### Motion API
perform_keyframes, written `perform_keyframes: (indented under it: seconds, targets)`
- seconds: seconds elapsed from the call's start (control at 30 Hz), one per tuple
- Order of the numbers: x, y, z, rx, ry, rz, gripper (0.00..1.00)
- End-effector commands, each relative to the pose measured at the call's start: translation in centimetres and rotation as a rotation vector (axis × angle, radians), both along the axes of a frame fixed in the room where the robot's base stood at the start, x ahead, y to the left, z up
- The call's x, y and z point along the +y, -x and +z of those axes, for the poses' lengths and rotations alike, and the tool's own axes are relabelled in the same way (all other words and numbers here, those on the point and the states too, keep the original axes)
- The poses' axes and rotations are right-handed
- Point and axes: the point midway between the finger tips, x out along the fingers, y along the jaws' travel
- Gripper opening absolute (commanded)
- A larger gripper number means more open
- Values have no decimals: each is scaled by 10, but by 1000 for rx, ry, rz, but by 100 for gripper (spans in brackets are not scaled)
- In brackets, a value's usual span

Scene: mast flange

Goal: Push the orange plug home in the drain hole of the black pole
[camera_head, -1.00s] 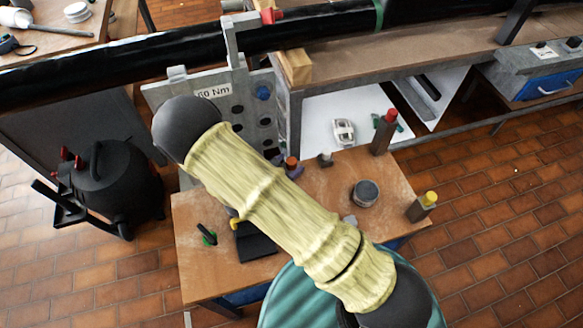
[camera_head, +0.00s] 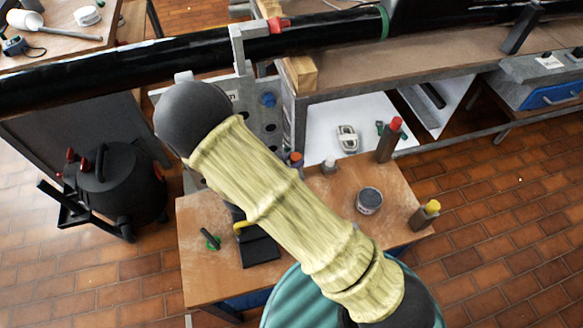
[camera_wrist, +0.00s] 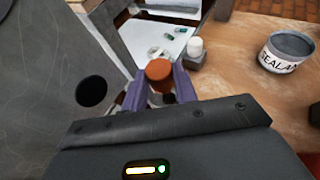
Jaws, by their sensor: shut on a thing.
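The orange plug (camera_wrist: 159,72) is between the purple fingertips of my gripper (camera_wrist: 159,90) in the wrist view; the fingers are shut on it. It also shows small in the head view (camera_head: 296,158), just past the edge of my arm, which hides most of the gripper. The black pole (camera_head: 120,72) runs across the upper part of the head view, well apart from the plug. I cannot make out its drain hole.
A grey plate with round holes (camera_wrist: 40,100) is close on the left in the wrist view. The wooden table carries a sealant tin (camera_head: 369,200), a red-capped bottle (camera_head: 390,139) and a yellow-capped bottle (camera_head: 425,215). A grey clamp bracket (camera_head: 239,52) stands at the pole.

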Motion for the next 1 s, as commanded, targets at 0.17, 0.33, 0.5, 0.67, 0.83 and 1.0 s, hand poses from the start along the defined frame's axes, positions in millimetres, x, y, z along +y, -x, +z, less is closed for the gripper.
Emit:
perform_keyframes:
  seconds: [0.17,0.33,0.5,0.67,0.83,1.0]
  targets:
    - [0,0,41,-2,-4,-1,7]
    - [0,0,72,-1,-3,0,7]
    - [25,30,68,2,-1,7,7]
    - [50,63,68,2,0,7,7]
    - [79,100,68,1,-1,6,7]
    - [100,127,68,1,0,4,7]
